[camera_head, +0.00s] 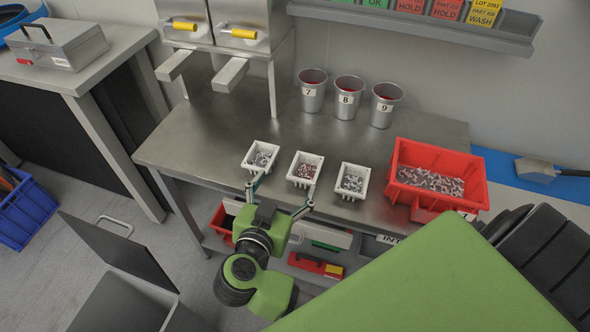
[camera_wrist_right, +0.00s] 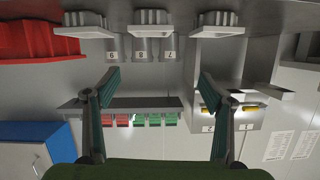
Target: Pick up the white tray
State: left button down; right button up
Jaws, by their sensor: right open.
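Three small white trays stand in a row near the front edge of the steel bench. The left tray (camera_head: 256,171) holds grey parts, the middle tray (camera_head: 299,183) reddish-brown parts, and the right tray (camera_head: 347,194) grey parts. My right gripper (camera_head: 282,194) is open and empty in front of the bench edge, its fingers spread toward the left and middle trays. In the right wrist view, which is upside down, the open fingers (camera_wrist_right: 158,80) are apart from the trays, with the middle tray (camera_wrist_right: 150,31) above the gap between them. My left gripper is not in view.
A red bin (camera_head: 415,198) of grey parts stands right of the trays. Metal cups numbered 7, 8 (camera_head: 347,106) and 9 stand behind. A dispenser with yellow handles (camera_head: 240,33) is at the back left. An open grey bin (camera_head: 125,300) stands on the floor.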

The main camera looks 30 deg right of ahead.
jog(key=s+f, duration=0.1)
jog(key=g, duration=0.1)
send_near(304, 170)
jog(key=r, duration=0.1)
jog(key=d+r, duration=0.1)
jog(key=shift+w+d+r, duration=0.25)
jog(key=shift+w+r, duration=0.05)
jog(key=shift+w, duration=0.1)
jog(key=x, duration=0.2)
jog(key=p+x, duration=0.1)
jog(key=x, duration=0.2)
jog(key=shift+s+d+f, duration=0.15)
jog(key=shift+s+f, duration=0.05)
jog(key=shift+f, duration=0.05)
jog(key=c, duration=1.3)
